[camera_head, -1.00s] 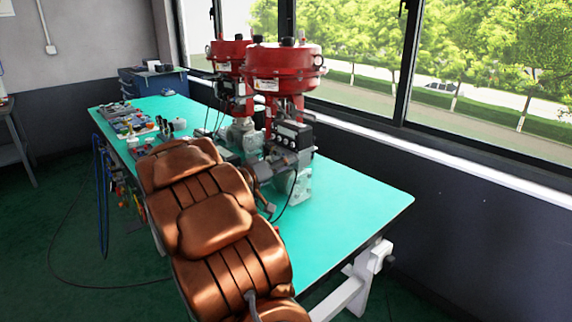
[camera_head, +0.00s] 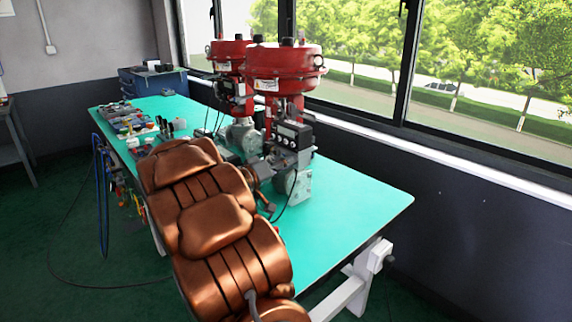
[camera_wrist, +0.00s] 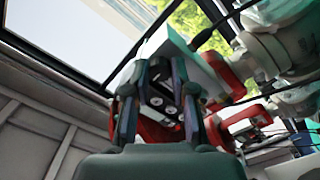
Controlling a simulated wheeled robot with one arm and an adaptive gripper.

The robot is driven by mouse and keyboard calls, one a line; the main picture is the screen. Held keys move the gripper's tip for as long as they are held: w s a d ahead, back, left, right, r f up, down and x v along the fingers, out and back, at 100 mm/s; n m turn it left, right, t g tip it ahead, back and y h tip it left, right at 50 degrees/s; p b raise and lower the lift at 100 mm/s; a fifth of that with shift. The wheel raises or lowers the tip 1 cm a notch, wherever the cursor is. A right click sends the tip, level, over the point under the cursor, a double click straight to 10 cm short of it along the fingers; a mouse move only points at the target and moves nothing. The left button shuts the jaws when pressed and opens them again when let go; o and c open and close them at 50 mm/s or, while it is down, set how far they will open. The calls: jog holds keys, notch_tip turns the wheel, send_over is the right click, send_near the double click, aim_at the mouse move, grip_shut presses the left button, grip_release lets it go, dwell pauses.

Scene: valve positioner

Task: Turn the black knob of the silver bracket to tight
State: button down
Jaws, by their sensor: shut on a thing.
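In the head view, the nearer red valve actuator (camera_head: 283,68) stands on the green table with a dark positioner box (camera_head: 294,133) on its front. A silver bracket (camera_head: 299,186) shows below the box. My gripper (camera_head: 265,172) is at the bracket's left side, partly hidden behind my copper arm. In the wrist view, my gripper's two fingers (camera_wrist: 160,95) point up toward the dark box and a pale silver block (camera_wrist: 200,70). They are closed in on a small dark thing, taken as the black knob; its outline is not clear, and its turn position cannot be read.
A second red actuator (camera_head: 230,52) stands close behind. Small parts and tools lie at the far left of the green table (camera_head: 350,205). The table's right front is clear. Windows and a dark wall run along the back. A thin black cable hangs near my gripper.

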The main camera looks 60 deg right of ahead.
jog(key=shift+f+m, duration=0.1)
jog(key=shift+m, duration=2.2)
jog(key=c, duration=1)
grip_release()
jog(key=shift+o, duration=0.2)
